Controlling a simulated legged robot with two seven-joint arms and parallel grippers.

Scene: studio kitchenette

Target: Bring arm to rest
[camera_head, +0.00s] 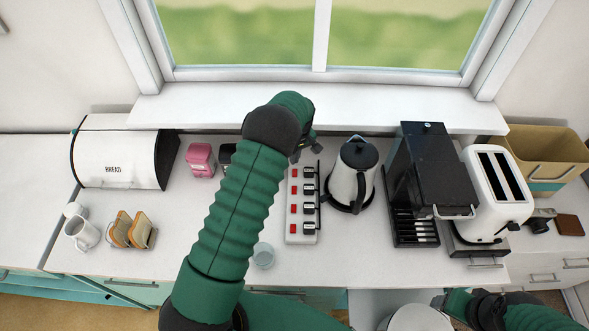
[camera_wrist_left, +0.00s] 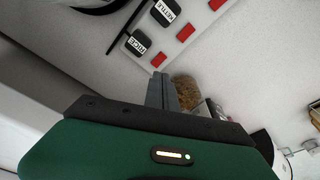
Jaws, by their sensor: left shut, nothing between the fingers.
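My left arm (camera_head: 237,215) reaches up over the counter, its wrist bent over near the window sill. My left gripper (camera_head: 305,147) is shut and empty, near the far end of the white power strip (camera_head: 293,231), partly hidden behind the wrist. In the left wrist view its grey fingers (camera_wrist_left: 163,91) are together beside the strip (camera_wrist_left: 197,22), which carries plugs labelled KETTLE and RICE and red switches. My right arm (camera_head: 490,311) shows at the bottom right, low in front of the counter; its finger opening is too small to make out.
A kettle (camera_head: 352,174), a black coffee machine (camera_head: 430,170) and a white toaster (camera_head: 497,195) stand right of the strip. A glass (camera_head: 263,255) stands close to my left arm. The bread box (camera_head: 120,155), pink canister (camera_head: 201,160), toast rack (camera_head: 132,230) and mug (camera_head: 82,232) are left.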

